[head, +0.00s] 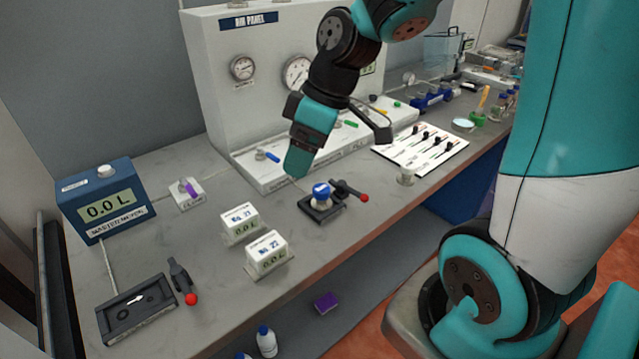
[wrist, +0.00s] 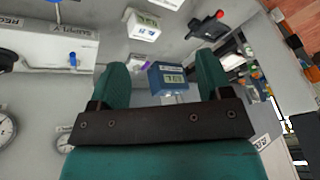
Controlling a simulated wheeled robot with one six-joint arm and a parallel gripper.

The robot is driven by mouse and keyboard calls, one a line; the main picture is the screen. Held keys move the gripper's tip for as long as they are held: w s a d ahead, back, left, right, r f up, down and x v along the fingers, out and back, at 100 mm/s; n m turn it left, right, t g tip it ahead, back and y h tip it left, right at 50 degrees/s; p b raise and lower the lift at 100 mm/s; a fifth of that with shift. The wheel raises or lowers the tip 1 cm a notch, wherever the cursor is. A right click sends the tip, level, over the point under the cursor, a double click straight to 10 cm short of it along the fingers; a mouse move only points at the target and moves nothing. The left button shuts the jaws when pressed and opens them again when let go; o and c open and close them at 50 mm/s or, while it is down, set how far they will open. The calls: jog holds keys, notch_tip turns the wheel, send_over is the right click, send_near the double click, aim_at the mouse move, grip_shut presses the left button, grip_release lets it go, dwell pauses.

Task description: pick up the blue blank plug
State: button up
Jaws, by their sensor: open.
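A round blue piece (head: 321,190) with a white mark sits on a small black block on the bench in the head view. It may be the blue blank plug, but I cannot tell for sure. My gripper (head: 298,172) hangs tilted above the bench, just behind and left of this piece and apart from it. In the wrist view both teal fingers of my gripper (wrist: 162,82) are spread with nothing held between them. The blue meter box (wrist: 168,78) shows in the gap, farther off. No plug is clear in the wrist view.
A lever with a red knob (head: 364,198) stands right beside the black block. Two white meter boxes (head: 239,222) (head: 267,252) are in front left. The gauge panel (head: 215,80) and its ledge with coloured taps (head: 268,157) stand behind. A white card (head: 420,150) lies to the right.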

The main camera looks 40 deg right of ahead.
jog(key=n+t+p, duration=0.1)
jog(key=p, duration=0.1)
send_near(322, 188)
jog(key=shift+h, duration=0.4)
jog(key=a+f+p, duration=0.1)
jog(key=w+a+f+p, duration=0.1)
jog(key=f, duration=0.1)
jog(key=shift+a+f+p, duration=0.15)
jog(key=shift+p, duration=0.2)
jog(key=shift+d+p+x, duration=0.15)
jog(key=shift+p+x, duration=0.5)
jog(key=shift+x, duration=0.95)
jog(key=shift+d+p+x, duration=0.15)
jog(key=shift+p+x, duration=0.5)
jog(key=shift+x, duration=1)
jog(key=c, duration=1)
